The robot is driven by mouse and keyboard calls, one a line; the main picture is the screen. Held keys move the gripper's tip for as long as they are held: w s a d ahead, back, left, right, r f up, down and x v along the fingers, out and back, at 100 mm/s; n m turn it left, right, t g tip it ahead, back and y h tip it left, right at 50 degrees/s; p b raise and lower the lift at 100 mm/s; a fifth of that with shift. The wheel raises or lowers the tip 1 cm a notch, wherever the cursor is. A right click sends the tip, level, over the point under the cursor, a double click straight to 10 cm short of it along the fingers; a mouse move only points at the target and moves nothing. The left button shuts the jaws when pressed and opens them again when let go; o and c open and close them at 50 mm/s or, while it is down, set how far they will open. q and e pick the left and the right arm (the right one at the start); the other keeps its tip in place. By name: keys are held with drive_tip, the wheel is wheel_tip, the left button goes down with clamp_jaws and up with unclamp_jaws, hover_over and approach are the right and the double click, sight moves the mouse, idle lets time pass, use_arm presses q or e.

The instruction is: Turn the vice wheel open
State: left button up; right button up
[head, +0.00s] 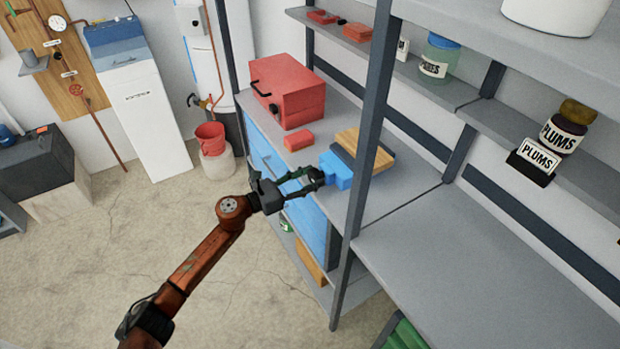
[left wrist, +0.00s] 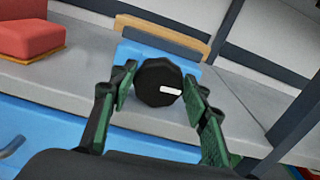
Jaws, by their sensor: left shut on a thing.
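The blue vice (head: 338,171) stands at the front edge of the grey shelf, with a dark jaw and a wooden block (head: 376,153) behind it. In the left wrist view the black vice wheel (left wrist: 155,83) faces me, with a white mark (left wrist: 170,90) on its right side pointing roughly to the right. My left gripper (head: 307,181) is shut on the wheel, one green-padded finger at each side. In the head view the fingers largely hide the wheel. My right gripper is not in view.
A red toolbox (head: 290,92) and a small red block (head: 298,138) sit on the same shelf, left of the vice. A dark upright post (head: 364,140) stands close to the vice's right. Blue drawers (head: 305,222) lie below.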

use_arm(q)
drive_tip(key=shift+c, duration=1.1)
drive_tip(key=shift+r+n+p, duration=0.1)
drive_tip(key=shift+n+p, duration=0.2)
drive_tip(key=shift+n, duration=0.3)
drive_tip(key=n+p, duration=0.1)
drive_tip(key=n, duration=0.1)
drive_tip(key=shift+a+n, duration=0.1)
drive_tip(key=shift+n, duration=0.2)
drive_tip(key=shift+w+n+p, duration=0.1)
drive_tip(key=shift+n+p, duration=0.25)
drive_tip(key=shift+n, duration=0.45)
drive_tip(key=o, duration=1.1)
drive_tip(key=shift+o, duration=0.2)
drive_tip(key=shift+a+f, duration=0.15)
drive_tip(key=shift+f, duration=0.05)
drive_tip(key=v, duration=1.1)
drive_tip(key=shift+s+a, duration=0.25)
drive_tip(key=shift+a, duration=0.05)
